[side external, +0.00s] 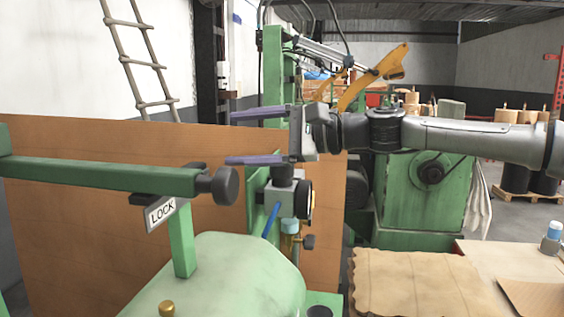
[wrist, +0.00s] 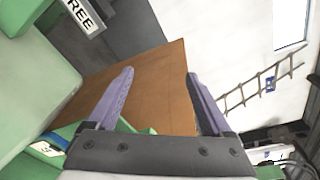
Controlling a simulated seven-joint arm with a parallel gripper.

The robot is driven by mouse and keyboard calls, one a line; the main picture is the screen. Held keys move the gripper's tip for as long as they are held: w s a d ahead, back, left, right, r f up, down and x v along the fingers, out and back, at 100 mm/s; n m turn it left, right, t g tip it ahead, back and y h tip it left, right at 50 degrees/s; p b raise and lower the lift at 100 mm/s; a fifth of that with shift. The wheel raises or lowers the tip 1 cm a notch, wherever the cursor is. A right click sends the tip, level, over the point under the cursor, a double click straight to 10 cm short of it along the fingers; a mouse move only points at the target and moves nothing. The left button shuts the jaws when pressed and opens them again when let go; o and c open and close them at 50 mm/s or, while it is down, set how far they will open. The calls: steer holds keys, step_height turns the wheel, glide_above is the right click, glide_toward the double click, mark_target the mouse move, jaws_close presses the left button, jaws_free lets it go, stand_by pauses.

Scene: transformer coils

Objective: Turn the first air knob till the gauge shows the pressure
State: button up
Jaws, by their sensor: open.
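My gripper (side external: 230,137) is open and empty, its two purple fingers pointing left in the side external view. It also shows in the wrist view (wrist: 160,73), with a brown panel between the fingers. Just below the lower finger is a grey air regulator (side external: 284,197) with a dark knob (side external: 284,173) on top. The fingers are not around this knob. A gauge (side external: 306,199) with a dark rim sits on the regulator's right side. It is seen nearly edge-on, so its reading cannot be told. A second small dark knob (side external: 309,242) sits lower.
A green rounded housing (side external: 225,275) stands in front. The brown panel (side external: 90,200) is behind. A blue tube (side external: 271,220) hangs by the regulator.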

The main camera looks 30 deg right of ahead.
steer(key=s+d+f+m+t+h, duration=0.3)
steer(key=s+d+m+h, duration=0.15)
steer(key=s+m, duration=0.35)
steer(key=s+d+f+m+t+h, duration=0.2)
steer(key=s+d+m+h, duration=0.25)
steer(key=m, duration=0.55)
steer(key=shift+y, duration=0.3)
steer(key=w, duration=0.4)
steer(key=w+a, duration=0.1)
steer(key=w, duration=0.7)
steer(key=shift+w+a+f, duration=0.15)
steer(key=shift+w+a, duration=0.2)
jaws_close()
